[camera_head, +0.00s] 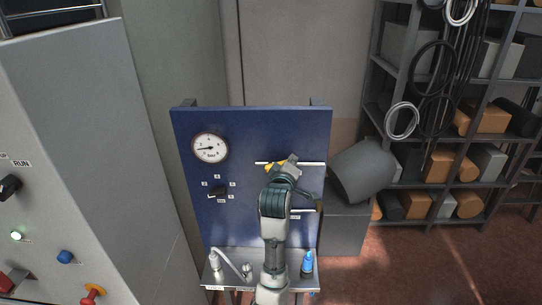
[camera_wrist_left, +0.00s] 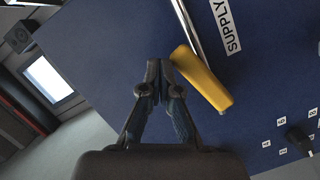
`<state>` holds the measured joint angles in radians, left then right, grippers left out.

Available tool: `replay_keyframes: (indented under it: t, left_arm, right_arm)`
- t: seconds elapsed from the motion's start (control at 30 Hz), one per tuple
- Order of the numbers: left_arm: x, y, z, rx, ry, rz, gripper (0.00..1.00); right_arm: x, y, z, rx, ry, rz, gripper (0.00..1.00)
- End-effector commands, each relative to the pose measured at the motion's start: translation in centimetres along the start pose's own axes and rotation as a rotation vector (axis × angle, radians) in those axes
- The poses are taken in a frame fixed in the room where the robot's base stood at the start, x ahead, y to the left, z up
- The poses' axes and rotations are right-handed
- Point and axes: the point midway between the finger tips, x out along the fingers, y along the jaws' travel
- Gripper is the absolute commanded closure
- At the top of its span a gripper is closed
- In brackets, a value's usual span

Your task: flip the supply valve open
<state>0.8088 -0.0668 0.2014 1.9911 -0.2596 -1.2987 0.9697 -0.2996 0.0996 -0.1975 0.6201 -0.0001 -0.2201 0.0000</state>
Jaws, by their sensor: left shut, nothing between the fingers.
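The supply valve's yellow lever (camera_wrist_left: 203,80) shows close up in the left wrist view, beside a metal pipe and a white SUPPLY label (camera_wrist_left: 226,28). In the head view a bit of the yellow lever (camera_head: 273,167) shows at the upper right of the blue panel, partly hidden by my left gripper (camera_head: 290,160). In the left wrist view my left gripper (camera_wrist_left: 160,70) is shut and empty, its tips just left of the lever. I cannot tell whether they touch it. My right gripper is in neither view.
The blue panel (camera_head: 242,125) carries a round gauge (camera_head: 210,148), a black selector knob (camera_head: 216,193) and a lower pipe. A ledge below holds a blue-capped fitting (camera_head: 307,262). A grey control cabinet (camera_head: 95,120) stands left; a grey drum (camera_head: 362,171) and loaded shelves are right.

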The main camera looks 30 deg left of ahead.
Motion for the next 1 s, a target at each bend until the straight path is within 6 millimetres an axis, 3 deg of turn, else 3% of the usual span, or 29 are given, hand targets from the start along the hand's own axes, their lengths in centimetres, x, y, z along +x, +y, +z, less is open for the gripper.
replay_keyframes:
  t: [0.2,0.3,0.47,1.0]
  left_arm:
    - [0.8,-1.4,0.0,0.280,0.009,-0.093,1.00]
    - [0.8,-1.5,0.4,0.327,0.008,-0.107,1.00]
    - [0.7,-1.4,1.1,0.380,0.009,-0.119,1.00]
    - [0.4,-0.7,2.1,0.414,0.007,-0.115,1.00]
  right_arm:
    - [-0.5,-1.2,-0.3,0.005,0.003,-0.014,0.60]
    - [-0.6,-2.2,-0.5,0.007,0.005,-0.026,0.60]
    - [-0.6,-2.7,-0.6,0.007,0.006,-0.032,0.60]
    - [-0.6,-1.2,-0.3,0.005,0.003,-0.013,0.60]
